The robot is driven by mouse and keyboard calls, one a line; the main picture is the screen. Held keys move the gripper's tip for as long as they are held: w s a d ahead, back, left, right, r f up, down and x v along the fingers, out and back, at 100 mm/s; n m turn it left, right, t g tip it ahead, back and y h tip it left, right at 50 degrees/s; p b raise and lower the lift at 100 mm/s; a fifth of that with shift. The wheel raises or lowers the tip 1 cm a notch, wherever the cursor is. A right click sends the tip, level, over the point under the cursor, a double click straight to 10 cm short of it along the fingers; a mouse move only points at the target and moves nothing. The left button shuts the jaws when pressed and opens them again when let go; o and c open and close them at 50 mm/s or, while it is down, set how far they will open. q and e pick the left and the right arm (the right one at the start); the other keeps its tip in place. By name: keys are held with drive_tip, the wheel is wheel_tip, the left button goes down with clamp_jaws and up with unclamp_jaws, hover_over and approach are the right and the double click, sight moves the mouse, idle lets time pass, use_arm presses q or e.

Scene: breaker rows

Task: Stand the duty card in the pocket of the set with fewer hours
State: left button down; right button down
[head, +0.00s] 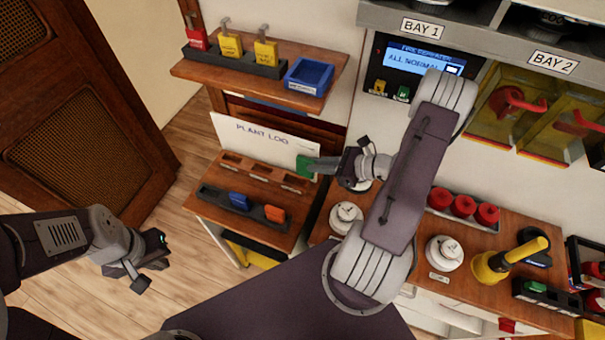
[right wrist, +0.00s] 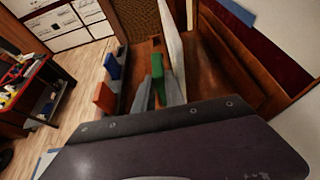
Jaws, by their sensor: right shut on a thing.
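My right gripper (head: 315,165) is shut on a small green card (head: 304,166), probably the duty card. It holds the card upright just in front of the white PLANT LOG board (head: 262,140). In the right wrist view the green card (right wrist: 158,78) stands between the fingertips, close beside the white board (right wrist: 173,50). Below it, a wooden ledge has several pockets (head: 259,169); I cannot tell whether the card touches one. No hours are readable. My left gripper (head: 152,264) is open and empty, away to the left above the floor.
A dark rack (head: 216,199) with a blue card (head: 239,200) and an orange card (head: 274,214) lies in front of the pockets. The right counter carries red knobs (head: 463,206) and a yellow-handled tool (head: 510,259).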

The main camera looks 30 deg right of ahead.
sight(306, 176)
drive_tip(key=w+a+f, duration=0.1)
drive_tip(key=a+f, duration=0.1)
drive_tip(key=shift+w+a, duration=0.3)
drive_tip(key=shift+w, duration=0.05)
drive_tip(key=shift+w+a+f, duration=0.2)
drive_tip(key=shift+w, duration=0.05)
wheel_tip(306, 176, down, 4)
drive_tip(key=shift+r+p, duration=0.1)
drive_tip(key=shift+p, duration=0.45)
drive_tip(key=shift+d, duration=0.1)
drive_tip(key=shift+f+b, duration=0.3)
drive_tip(key=c, duration=1.7)
unclamp_jaws()
drive_tip(key=shift+r, duration=0.1)
